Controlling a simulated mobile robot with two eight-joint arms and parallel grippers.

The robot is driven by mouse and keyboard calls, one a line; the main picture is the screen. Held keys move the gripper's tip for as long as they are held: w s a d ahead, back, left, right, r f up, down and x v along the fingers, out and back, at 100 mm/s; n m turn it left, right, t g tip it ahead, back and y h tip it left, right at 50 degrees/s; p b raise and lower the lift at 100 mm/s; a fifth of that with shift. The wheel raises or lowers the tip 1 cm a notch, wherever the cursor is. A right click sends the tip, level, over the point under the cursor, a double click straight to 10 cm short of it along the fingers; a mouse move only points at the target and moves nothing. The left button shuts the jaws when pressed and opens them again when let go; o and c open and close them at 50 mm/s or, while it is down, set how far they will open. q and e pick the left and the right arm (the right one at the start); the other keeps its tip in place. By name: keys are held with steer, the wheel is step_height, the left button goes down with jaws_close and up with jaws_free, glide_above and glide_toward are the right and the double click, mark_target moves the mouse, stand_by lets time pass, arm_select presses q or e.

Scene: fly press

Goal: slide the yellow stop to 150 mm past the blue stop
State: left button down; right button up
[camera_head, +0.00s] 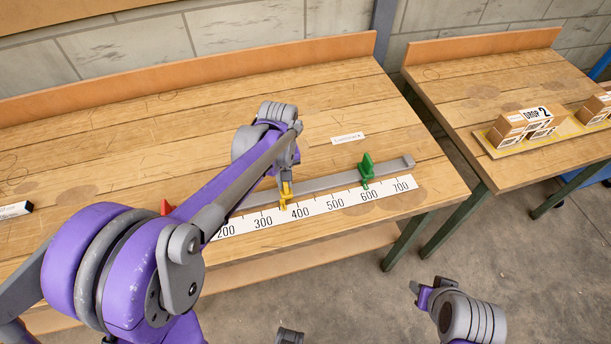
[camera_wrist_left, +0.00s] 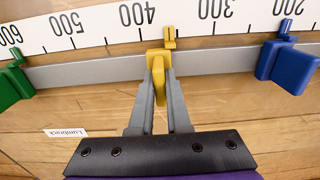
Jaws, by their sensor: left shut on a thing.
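The yellow stop (camera_head: 286,192) sits on the grey rail (camera_head: 328,184) behind the white scale. My left gripper (camera_wrist_left: 158,78) is shut on the yellow stop (camera_wrist_left: 155,62), one finger on each side. In the left wrist view the stop's pointer lies between the 300 and 400 marks, around the middle. The blue stop (camera_wrist_left: 288,65) is on the rail to the right there, its pointer near 200. In the head view my left arm hides the blue stop.
A green stop (camera_head: 366,168) stands on the rail near 600, also in the left wrist view (camera_wrist_left: 12,82). A red stop (camera_head: 166,207) partly shows left of my arm. The scale (camera_head: 340,199) runs along the rail's front. The rail between yellow and green is clear.

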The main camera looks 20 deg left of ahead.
arm_select(q)
steer(key=shift+s+a, duration=0.3)
steer(key=shift+a, duration=0.2)
steer(key=c, duration=0.9)
jaws_free()
steer(key=shift+r, duration=0.15)
step_height(320, 180, up, 11)
steer(key=shift+f+p, duration=0.2)
steer(key=shift+p, duration=0.2)
